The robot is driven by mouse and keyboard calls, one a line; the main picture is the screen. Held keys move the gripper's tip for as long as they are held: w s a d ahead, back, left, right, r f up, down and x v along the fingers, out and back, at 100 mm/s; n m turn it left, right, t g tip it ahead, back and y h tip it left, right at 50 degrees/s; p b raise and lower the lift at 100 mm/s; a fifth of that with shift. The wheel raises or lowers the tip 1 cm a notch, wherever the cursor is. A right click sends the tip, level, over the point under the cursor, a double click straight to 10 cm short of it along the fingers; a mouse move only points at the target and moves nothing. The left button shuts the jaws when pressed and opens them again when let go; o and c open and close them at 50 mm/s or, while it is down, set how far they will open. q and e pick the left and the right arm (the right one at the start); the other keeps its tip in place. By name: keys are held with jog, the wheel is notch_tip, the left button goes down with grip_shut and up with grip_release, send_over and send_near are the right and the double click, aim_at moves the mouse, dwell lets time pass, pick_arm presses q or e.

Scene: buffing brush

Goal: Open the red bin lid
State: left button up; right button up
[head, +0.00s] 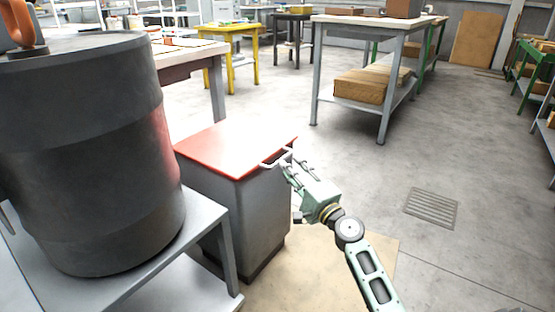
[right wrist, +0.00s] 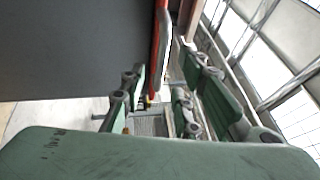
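The red bin lid (head: 225,147) lies flat and closed on top of a grey bin (head: 240,215). A pale handle (head: 277,157) sticks out from the lid's right front edge. My right gripper (head: 290,168) is at this handle, with its fingers apart. In the right wrist view, the red lid edge (right wrist: 157,45) and the pale handle (right wrist: 166,42) show between the spread fingers of the right gripper (right wrist: 160,85). Whether a finger touches the handle I cannot tell. My left gripper is not in view.
A large dark drum (head: 90,150) stands on a grey metal stand (head: 200,225) left of the bin. A workbench (head: 365,25) with cardboard boxes and a yellow table (head: 230,33) stand behind. The floor to the right is clear around a drain grate (head: 431,207).

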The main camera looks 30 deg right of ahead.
jog(key=w, duration=0.4)
jog(key=w+r, duration=0.1)
jog(key=shift+w+b, duration=0.3)
jog(key=shift+w, duration=0.1)
grip_shut()
